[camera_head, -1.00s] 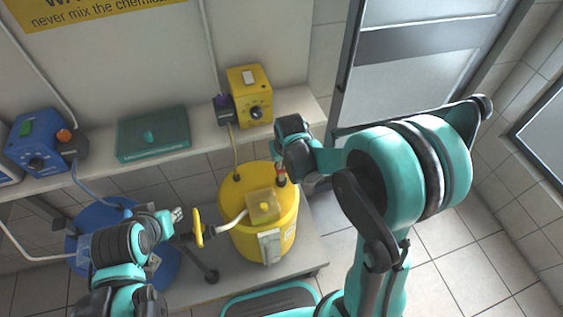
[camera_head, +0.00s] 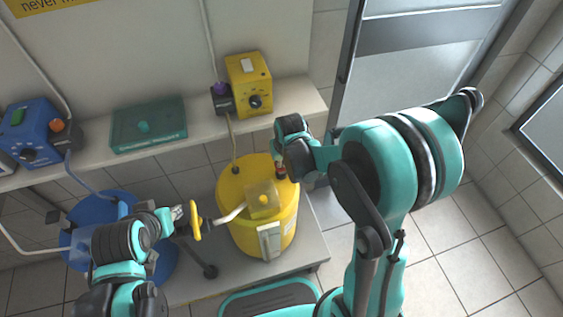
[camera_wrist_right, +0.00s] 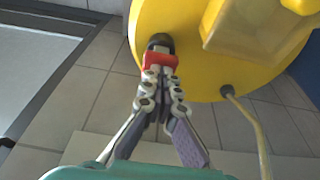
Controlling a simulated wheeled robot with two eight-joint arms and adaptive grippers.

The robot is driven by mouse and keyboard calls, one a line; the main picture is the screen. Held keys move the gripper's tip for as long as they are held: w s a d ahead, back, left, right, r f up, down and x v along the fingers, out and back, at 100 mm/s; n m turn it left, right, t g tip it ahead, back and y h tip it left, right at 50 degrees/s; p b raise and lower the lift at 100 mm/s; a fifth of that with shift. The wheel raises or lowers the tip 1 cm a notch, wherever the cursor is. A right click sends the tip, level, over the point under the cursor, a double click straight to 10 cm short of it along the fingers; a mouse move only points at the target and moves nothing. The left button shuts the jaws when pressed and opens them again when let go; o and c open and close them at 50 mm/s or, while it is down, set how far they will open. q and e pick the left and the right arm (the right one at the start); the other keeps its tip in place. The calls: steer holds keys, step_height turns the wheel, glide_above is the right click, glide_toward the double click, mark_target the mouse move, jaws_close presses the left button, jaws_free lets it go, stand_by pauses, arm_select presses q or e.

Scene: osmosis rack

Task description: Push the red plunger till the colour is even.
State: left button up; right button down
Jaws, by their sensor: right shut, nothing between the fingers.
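The yellow tank (camera_head: 258,223) stands on the low shelf with a yellow box on its lid. The red plunger (camera_wrist_right: 161,61), with a dark top, sits at the tank's rim. It also shows in the head view (camera_head: 281,173), partly hidden by my right gripper. My right gripper (camera_wrist_right: 161,82) is shut and empty, its fingertips close against the red plunger; I cannot tell if they press it. My left gripper (camera_head: 183,213) is beside a yellow handle (camera_head: 195,221) on a hose joined to the tank. Its finger opening is unclear. The liquid colour is not visible.
A blue tank (camera_head: 95,213) stands left of the yellow one. The upper shelf (camera_head: 200,128) bears a yellow pump box (camera_head: 248,82), a teal case (camera_head: 148,125) and a blue pump box (camera_head: 33,133). Hoses hang from the pumps. Tiled floor is free at right.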

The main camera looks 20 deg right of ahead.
step_height(320, 180, up, 4)
steer(key=p, duration=0.2)
steer(key=shift+r+p, duration=0.1)
steer(key=shift+p, duration=0.2)
steer(key=p+v, duration=0.3)
steer(key=v, duration=0.6)
steer(key=shift+s, duration=0.2)
steer(key=s+d+r+t, duration=0.1)
steer(key=s+r+t, duration=0.1)
steer(key=s+r, duration=0.2)
steer(key=s+d+r+t, duration=0.1)
steer(key=s+r, duration=0.3)
steer(key=s, duration=0.6)
steer(key=shift+s+d+t, duration=0.3)
steer(key=shift+d+t, duration=0.05)
steer(key=shift+t, duration=0.15)
steer(key=shift+f, duration=0.1)
stand_by(0.5)
